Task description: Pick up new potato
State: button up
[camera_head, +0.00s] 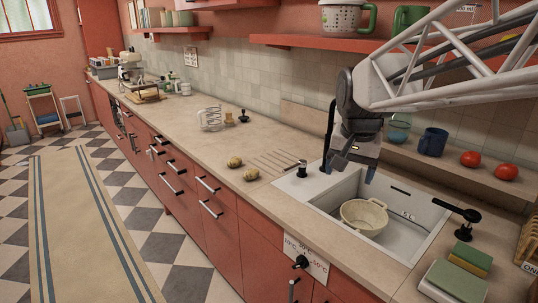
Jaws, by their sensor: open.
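Two potatoes lie on the beige counter left of the sink. One potato (234,162) is farther back, and the other potato (251,173) is a little nearer and to the right. They are close together but apart. My gripper (353,167) hangs from my arm above the sink's back left part, to the right of the potatoes. It points down and is open, with nothing seen between its fingers.
A white sink (334,191) holds a cream colander (364,216). Grooves (275,161) and a black-topped dispenser (302,168) lie between potatoes and gripper. A blue mug (433,141) and tomatoes (470,158) stand on the ledge. A shelf (300,42) runs above.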

jog(key=w+a+r+m, duration=0.1)
jog(key=w+a, duration=0.3)
jog(key=w, duration=0.5)
jog(key=w+a+m, duration=0.2)
jog(key=w+a, duration=0.1)
jog(key=w, duration=0.6)
jog(key=m+g, duration=0.2)
jog(key=m, duration=0.5)
send_over(235, 161)
jog(key=f, duration=2)
jog(key=shift+w+d+f, duration=0.2)
jog(key=shift+w+f, duration=0.1)
jog(key=shift+w+a+f, duration=0.35)
jog(key=shift+a+f, duration=0.15)
jog(key=shift+f, duration=0.05)
jog(key=shift+f, duration=1.3)
jog(key=shift+d+f, duration=0.15)
jog(key=shift+f, duration=2.45)
